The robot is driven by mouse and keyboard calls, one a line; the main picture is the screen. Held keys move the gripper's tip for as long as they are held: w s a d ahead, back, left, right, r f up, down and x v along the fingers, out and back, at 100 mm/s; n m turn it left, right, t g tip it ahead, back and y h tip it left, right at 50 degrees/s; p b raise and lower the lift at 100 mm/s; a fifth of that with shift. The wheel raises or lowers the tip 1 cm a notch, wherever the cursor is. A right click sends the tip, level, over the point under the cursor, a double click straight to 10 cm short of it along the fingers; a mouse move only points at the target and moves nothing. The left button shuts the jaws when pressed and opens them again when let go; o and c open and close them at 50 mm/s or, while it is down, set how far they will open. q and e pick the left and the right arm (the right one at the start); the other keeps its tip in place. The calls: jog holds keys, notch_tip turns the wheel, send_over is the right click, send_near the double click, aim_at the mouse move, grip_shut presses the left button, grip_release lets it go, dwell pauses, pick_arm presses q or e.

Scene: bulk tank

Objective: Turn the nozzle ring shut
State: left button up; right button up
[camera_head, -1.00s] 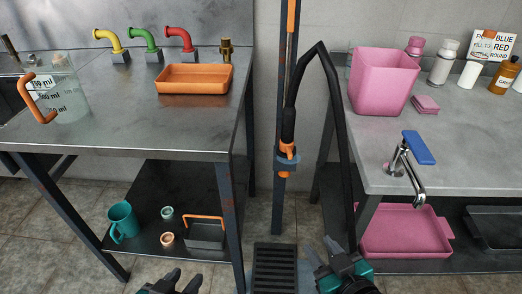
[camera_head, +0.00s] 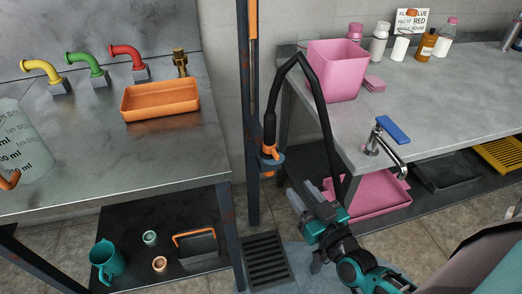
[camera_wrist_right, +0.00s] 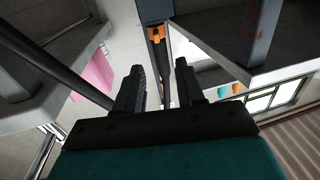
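The black hose (camera_head: 316,92) arches over and ends in a nozzle with an orange part (camera_head: 269,132), hanging beside the upright post (camera_head: 250,190). A blue-grey collar (camera_head: 273,161) surrounds the nozzle's lower part; I cannot tell which part is the ring. My right gripper (camera_head: 303,197) is below and right of the nozzle in the head view, apart from it. In the right wrist view its two fingers (camera_wrist_right: 160,78) are spread with nothing between them, and an orange piece (camera_wrist_right: 156,35) on the post shows beyond them.
A steel table (camera_head: 110,170) with an orange tray (camera_head: 160,114) stands left. A grey counter (camera_head: 440,110) with a pink bin (camera_head: 335,70) and a tap (camera_head: 385,145) stands right. A pink tray (camera_head: 375,205) is below it. A floor grate (camera_head: 266,262) lies between.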

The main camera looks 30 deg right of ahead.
aim_at(278, 157)
jog(key=w, duration=0.4)
jog(key=w+b, duration=0.1)
jog(key=w, duration=0.3)
jog(key=w+d, duration=0.1)
jog(key=w, duration=0.4)
jog(key=shift+d, duration=0.1)
jog(key=shift+r, duration=0.1)
grip_shut()
